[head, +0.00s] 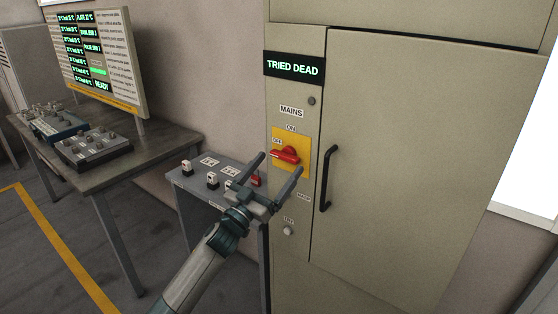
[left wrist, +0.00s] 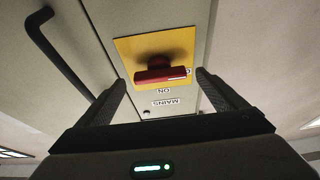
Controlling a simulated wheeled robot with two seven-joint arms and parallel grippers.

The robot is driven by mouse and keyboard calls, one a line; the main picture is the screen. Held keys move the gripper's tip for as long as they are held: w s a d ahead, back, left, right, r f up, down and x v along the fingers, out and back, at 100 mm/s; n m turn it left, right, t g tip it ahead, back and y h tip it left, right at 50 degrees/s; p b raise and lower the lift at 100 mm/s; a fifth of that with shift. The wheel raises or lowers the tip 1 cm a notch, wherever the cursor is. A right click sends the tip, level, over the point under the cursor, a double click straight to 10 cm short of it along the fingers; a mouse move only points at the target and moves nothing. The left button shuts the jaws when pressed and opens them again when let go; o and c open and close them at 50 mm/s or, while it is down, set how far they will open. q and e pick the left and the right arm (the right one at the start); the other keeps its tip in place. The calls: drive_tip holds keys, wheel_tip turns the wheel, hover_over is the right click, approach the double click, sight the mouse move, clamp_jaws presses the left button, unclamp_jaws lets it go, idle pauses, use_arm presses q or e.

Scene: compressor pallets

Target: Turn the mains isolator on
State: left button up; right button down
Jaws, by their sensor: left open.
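The mains isolator is a red rotary handle (head: 285,156) on a yellow plate (head: 304,160) on the cabinet front. Its handle lies roughly sideways, toward the OFF label; the ON label is above the plate. The MAINS label (head: 291,112) is higher up. A display (head: 294,67) above reads TRIED DEAD. My left gripper (head: 280,163) is open in front of the isolator, its fingers spread to either side of the handle. In the left wrist view the red handle (left wrist: 160,72) appears beyond and between the fingertips, with no contact visible. My right gripper is out of the head view.
A black door handle (head: 327,178) stands out just right of the isolator. A small grey bench (head: 188,197) with several switches is left of the cabinet. A table (head: 150,150) with control boxes and a status board (head: 98,62) stand further left.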

use_arm(q)
drive_tip(key=shift+x, duration=0.85)
drive_tip(key=c, duration=1.1)
drive_tip(key=shift+o, duration=0.2)
